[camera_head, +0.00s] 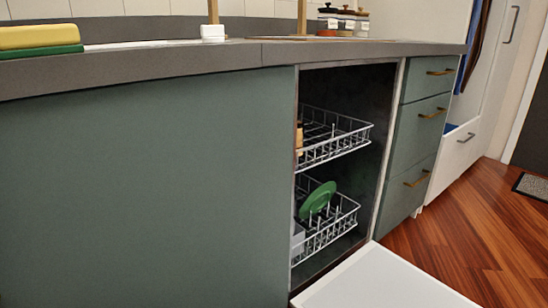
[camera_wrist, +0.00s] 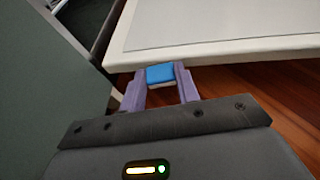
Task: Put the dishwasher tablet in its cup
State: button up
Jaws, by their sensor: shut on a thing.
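My gripper (camera_wrist: 160,78) shows in the wrist view, its two purple fingers shut on the dishwasher tablet (camera_wrist: 160,73). The tablet is a small block, blue on top with a pale lower edge, held between the fingertips. Just beyond it is the near edge of the open dishwasher door (camera_wrist: 225,50), which lies flat with its pale inner face up. The door also shows at the bottom of the head view (camera_head: 385,280). I cannot make out the tablet's cup in either view. My gripper and the tablet are not in the head view.
The dishwasher's upper rack (camera_head: 340,147) and lower rack (camera_head: 330,236) sit inside the cavity. A green plate (camera_head: 318,199) stands in the lower rack. A green cabinet front (camera_head: 150,190) is on the left, drawers (camera_head: 420,140) on the right. Wooden floor (camera_head: 470,240) is clear at right.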

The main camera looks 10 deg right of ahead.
notch_tip(320, 180, up, 39)
jog(key=p, duration=3.2)
jog(key=shift+f, duration=0.15)
